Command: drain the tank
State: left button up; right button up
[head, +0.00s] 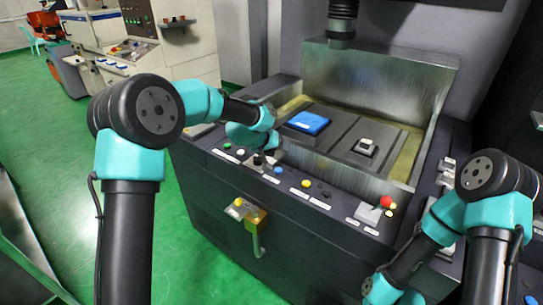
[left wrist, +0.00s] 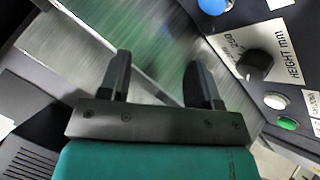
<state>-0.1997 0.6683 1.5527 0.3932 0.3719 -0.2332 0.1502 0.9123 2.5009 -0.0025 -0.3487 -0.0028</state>
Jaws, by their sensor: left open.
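The metal-walled tank (head: 375,85) is set in the top of the dark machine, with yellowish liquid (head: 407,158) showing around a grey worktable. A front panel carries a green button (left wrist: 287,123), a white button (left wrist: 275,101), a black height knob (left wrist: 255,66) and a blue button (left wrist: 213,5). A yellow valve-like fitting (head: 255,216) with a short pipe sits on the machine's front. My left gripper (head: 260,158) is above the panel near the knob, and its fingers (left wrist: 160,78) are open and empty. My right gripper's fingers are not visible; its wrist is at the lower right edge.
A dark machine head (head: 342,25) hangs above the tank. A red button (head: 386,202) is at the panel's right. Green floor (head: 45,120) lies open at left.

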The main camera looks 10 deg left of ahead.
aim_at(236, 201)
pick_arm(q)
jog(key=s+a+f+n+g, duration=0.1)
jog(key=s+a+f+n, duration=0.1)
jog(key=s+a+n, duration=0.2)
jog(key=s+a+f+n+g, duration=0.1)
jog(key=s+a+f+n, duration=0.2)
jog(key=a, duration=0.8)
jog(key=s+a+f+n+g+y, duration=0.1)
jog(key=s+a+f+n, duration=0.1)
jog(key=s+a+n, duration=0.3)
jog(key=a+n, duration=0.2)
jog(key=shift+a+f, duration=0.2)
jog(key=shift+a, duration=0.1)
jog(key=x, duration=1.7)
jog(key=shift+w+f, duration=0.15)
grip_shut()
